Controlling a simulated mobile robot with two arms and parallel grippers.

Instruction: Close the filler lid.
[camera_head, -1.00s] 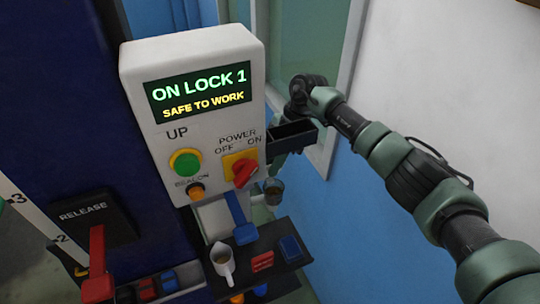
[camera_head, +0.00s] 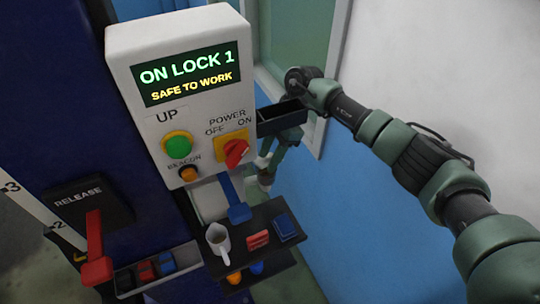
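I cannot make out the filler lid with certainty. A blue paddle-shaped piece (camera_head: 237,205) hangs below the white control box, above a dark shelf (camera_head: 262,218); I cannot tell whether it belongs to the filler. My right arm comes in from the right and bends down behind a dark open bin. My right gripper (camera_head: 265,178) is small and partly hidden below that bin, right of the blue piece and above the shelf's back edge. Its fingers are too unclear to tell open from shut. My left gripper is out of view.
The white control box (camera_head: 205,118) reads "ON LOCK 1, SAFE TO WORK". The dark bin (camera_head: 282,117) sticks out at its right. A white jug (camera_head: 218,240), red item (camera_head: 258,240) and blue item (camera_head: 287,227) are on the shelf. A red release lever (camera_head: 95,250) is at left.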

